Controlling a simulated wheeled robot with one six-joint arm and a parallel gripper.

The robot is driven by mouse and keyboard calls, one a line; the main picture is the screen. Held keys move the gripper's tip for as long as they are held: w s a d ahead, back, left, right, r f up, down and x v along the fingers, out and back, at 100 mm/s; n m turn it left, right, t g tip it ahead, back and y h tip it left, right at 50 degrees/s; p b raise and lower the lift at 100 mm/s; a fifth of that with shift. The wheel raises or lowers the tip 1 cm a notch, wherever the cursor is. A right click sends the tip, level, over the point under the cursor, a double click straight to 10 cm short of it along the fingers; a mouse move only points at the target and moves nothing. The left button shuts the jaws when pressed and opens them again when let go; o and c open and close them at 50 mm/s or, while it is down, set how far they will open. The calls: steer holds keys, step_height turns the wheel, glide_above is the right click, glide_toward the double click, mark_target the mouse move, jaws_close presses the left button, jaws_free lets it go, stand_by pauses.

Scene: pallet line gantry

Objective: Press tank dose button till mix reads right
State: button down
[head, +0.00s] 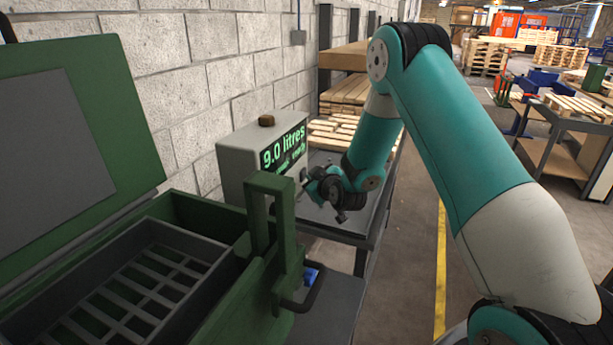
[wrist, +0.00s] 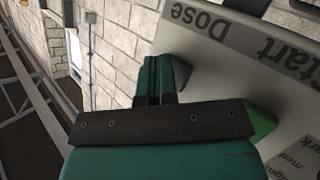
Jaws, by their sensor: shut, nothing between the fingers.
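The grey control box (head: 240,160) stands on a dark bench against the block wall. Its green display (head: 284,147) reads "9.0 litres"; I cannot make out the line below. In the wrist view, the pale panel (wrist: 225,85) has upside-down labels, "Dose" (wrist: 197,18) and "Start" (wrist: 285,60). A dark grey button (wrist: 182,72) is near "Dose"; a green button (wrist: 263,124) is partly hidden behind my gripper. My gripper (wrist: 158,65) is shut and empty, its tips beside the dark grey button. I cannot tell whether they touch it. The head view hides the fingertips.
A green open-lidded machine (head: 180,210) with a slotted grey tray and an upright post fills the near left, partly in front of the control box. Stacked planks (head: 345,92) lie behind. The aisle floor right of the bench is clear.

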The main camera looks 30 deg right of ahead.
steer(key=shift+s+d+b, duration=0.55)
steer(key=shift+s+b, duration=0.2)
steer(key=shift+b, duration=0.25)
steer(key=shift+d, duration=0.1)
steer(key=s+d+b, duration=0.1)
steer(key=s+b, duration=0.1)
steer(key=b, duration=0.1)
steer(key=s+d+b, duration=0.2)
steer(key=b, duration=0.1)
stand_by(0.7)
